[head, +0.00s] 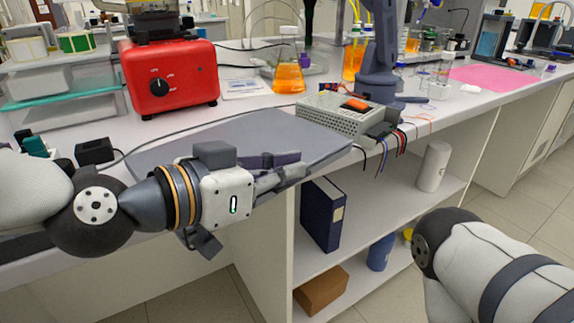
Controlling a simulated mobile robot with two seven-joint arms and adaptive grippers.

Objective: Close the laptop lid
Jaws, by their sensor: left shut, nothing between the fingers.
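The laptop (245,130) is a grey slab on the white bench. Its plain grey lid faces up and looks flat or nearly flat. No keyboard or screen shows, and I cannot tell whether a gap is left under the lid. My left gripper (297,172) comes in from the left across the laptop's near side, with its fingers shut and empty. It hides part of the laptop's near edge, and I cannot tell whether it touches the lid. Part of my right arm shows at the lower right; its gripper is out of view.
A grey power supply box (342,115) with coloured wires stands close behind the laptop's right end. A black cable runs along the left. Open shelves below hold a blue binder (322,213).

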